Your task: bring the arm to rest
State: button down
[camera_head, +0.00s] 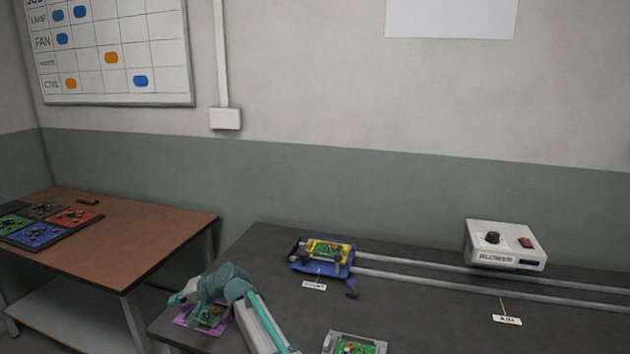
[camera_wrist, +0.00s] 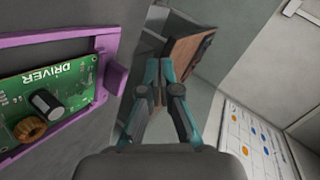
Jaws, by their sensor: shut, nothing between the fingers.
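My gripper (camera_head: 178,298) is at the left end of the dark bench in the head view, beside and partly over a purple holder (camera_head: 184,320) with a green circuit board (camera_head: 208,316) in it. The gripper is empty. In the wrist view its teal fingers (camera_wrist: 159,62) are closed together and point towards the brown table in the distance. The purple holder (camera_wrist: 115,77) and its green board (camera_wrist: 50,100), marked DRIVER, fill the left side of the wrist view, apart from the fingers. My arm hides part of the holder in the head view.
A blue carriage (camera_head: 312,266) with a yellow-framed board (camera_head: 328,250) sits on rails (camera_head: 430,277). A blower box (camera_head: 505,244) stands at the back right. Another board (camera_head: 352,347) is at the front edge. A brown table (camera_head: 140,235) with coloured trays stands left, across a gap.

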jog(key=s+a+f+m+y+b, duration=0.1)
jog(key=s+a+f+y+b, duration=0.15)
jog(key=s+a+f, duration=0.4)
jog(key=s+a+f+y+b, duration=0.1)
jog(key=s+a+b, duration=0.3)
jog(key=s, duration=0.5)
jog(key=d+f+h+p, duration=0.4)
jog(key=d+f+p, duration=0.3)
jog(key=d+f, duration=0.95)
jog(key=s+d+f+g+h+p, duration=0.1)
jog(key=s+d+f+h+p, duration=0.25)
jog(key=d, duration=0.55)
jog(key=s+d+f+g+h+p, duration=0.1)
jog(key=s+d+f+p, duration=0.25)
jog(key=d+f, duration=0.45)
jog(key=s+d+r+g+h+p, duration=0.2)
jog(key=s+d+p, duration=0.3)
jog(key=s+d, duration=0.9)
jog(key=s+d+r+g+h+p, duration=0.2)
jog(key=s+d+g+h+p, duration=0.3)
jog(key=s+d, duration=0.8)
jog(key=d+p, duration=0.1)
jog(key=d, duration=0.4)
jog(key=shift+s+d+r+m, duration=0.25)
jog(key=shift+s+r+m, duration=0.05)
jog(key=shift+s, duration=0.1)
